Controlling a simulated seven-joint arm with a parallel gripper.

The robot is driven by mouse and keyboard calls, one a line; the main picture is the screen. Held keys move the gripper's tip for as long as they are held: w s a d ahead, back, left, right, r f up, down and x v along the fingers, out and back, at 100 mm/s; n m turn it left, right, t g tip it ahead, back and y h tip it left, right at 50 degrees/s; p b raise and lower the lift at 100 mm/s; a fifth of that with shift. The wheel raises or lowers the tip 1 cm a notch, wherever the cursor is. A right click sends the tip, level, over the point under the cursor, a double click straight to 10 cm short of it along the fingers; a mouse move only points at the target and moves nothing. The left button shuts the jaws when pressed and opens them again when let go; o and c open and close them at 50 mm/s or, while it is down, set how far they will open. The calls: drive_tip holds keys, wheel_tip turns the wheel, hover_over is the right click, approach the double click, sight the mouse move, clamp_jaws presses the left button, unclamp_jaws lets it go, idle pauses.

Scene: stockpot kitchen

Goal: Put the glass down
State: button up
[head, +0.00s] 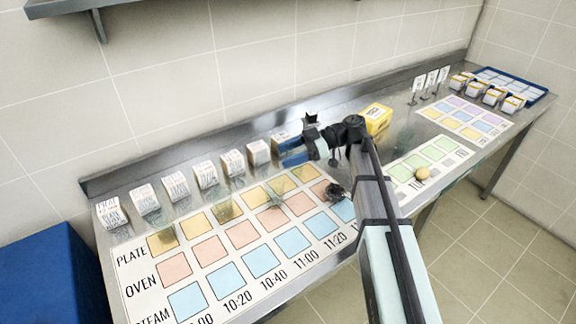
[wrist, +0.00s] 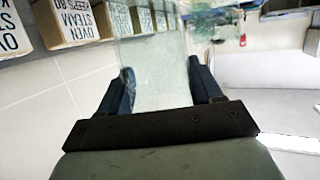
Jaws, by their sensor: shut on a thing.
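My gripper (head: 290,152) is over the back of the large timetable mat, close to the row of white boxes. In the wrist view its two dark fingers (wrist: 160,88) are on either side of a clear glass (wrist: 160,60) and shut on it. The glass's far end runs towards the top of that view. In the head view I cannot make out the held glass clearly against the boxes and mat. Other faint clear glasses (head: 226,206) stand on the mat's upper cells.
The timetable mat (head: 128,282) has yellow, pink and blue cells. White labelled boxes (head: 176,185) line the back, also in the wrist view (wrist: 68,22). A dark object (head: 335,191) lies on the mat. A yellow box (head: 377,117) and blue tray (head: 537,92) are rightward.

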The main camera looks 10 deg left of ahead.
drive_tip(key=shift+f, duration=1.9)
drive_tip(key=shift+f, duration=0.1)
drive_tip(key=o, duration=1.3)
drive_tip(key=shift+c, duration=0.2)
drive_tip(key=shift+d, duration=0.1)
drive_tip(key=v, duration=1.2)
drive_tip(key=shift+s, duration=0.1)
